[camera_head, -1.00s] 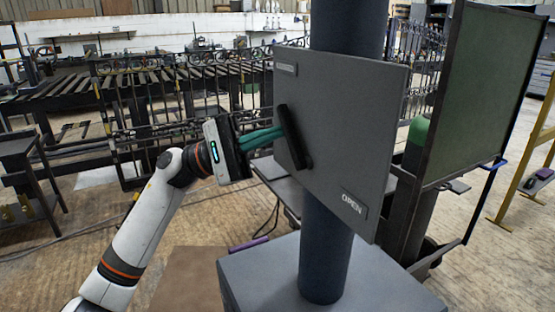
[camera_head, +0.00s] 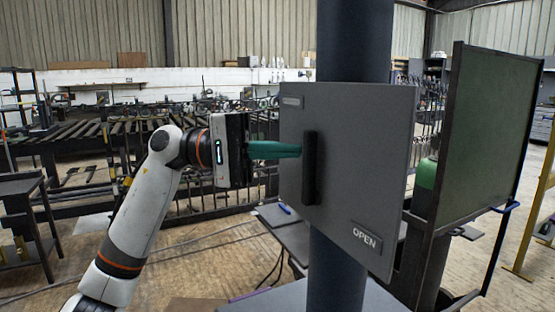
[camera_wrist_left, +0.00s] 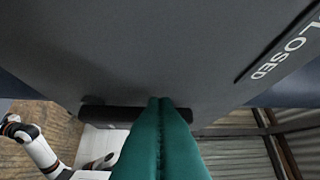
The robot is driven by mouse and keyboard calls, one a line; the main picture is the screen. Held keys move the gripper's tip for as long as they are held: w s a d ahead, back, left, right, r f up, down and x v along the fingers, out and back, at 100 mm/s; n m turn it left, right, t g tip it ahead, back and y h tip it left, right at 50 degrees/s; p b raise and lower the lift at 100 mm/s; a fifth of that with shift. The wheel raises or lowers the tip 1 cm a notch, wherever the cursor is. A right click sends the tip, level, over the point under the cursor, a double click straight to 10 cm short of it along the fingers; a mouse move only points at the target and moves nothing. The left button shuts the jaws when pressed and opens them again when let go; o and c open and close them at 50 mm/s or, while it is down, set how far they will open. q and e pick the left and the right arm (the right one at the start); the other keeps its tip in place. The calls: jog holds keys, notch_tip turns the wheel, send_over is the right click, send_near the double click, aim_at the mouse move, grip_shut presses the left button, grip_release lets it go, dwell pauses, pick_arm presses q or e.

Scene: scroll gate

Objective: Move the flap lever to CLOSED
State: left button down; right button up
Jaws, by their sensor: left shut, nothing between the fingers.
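The flap lever is a black bar (camera_head: 309,168) on a grey panel (camera_head: 360,130), standing about upright in the head view. It also shows in the wrist view (camera_wrist_left: 110,114). A plate reading OPEN (camera_head: 366,237) is at the panel's lower right. A plate at the upper left (camera_head: 291,102) is too small to read; the wrist view shows a CLOSED label (camera_wrist_left: 285,50). My left gripper (camera_head: 298,150) is shut and empty, its teal fingers pointing at the lever's upper half from the left. I cannot tell whether they touch it. The right gripper is not in view.
A dark column (camera_head: 352,40) stands behind the panel. A green framed screen (camera_head: 490,130) stands at the right. A low table (camera_head: 290,235) is behind the panel and a roller conveyor (camera_head: 70,140) runs at the back left. The floor at lower left is open.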

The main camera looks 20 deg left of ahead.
pick_arm(q)
jog(key=shift+s+d+r+m+y, duration=0.25)
jog(key=shift+m+y, duration=0.15)
jog(key=shift+m, duration=0.1)
dwell(0.4)
jog(key=a, duration=1.2)
jog(key=shift+r, duration=0.2)
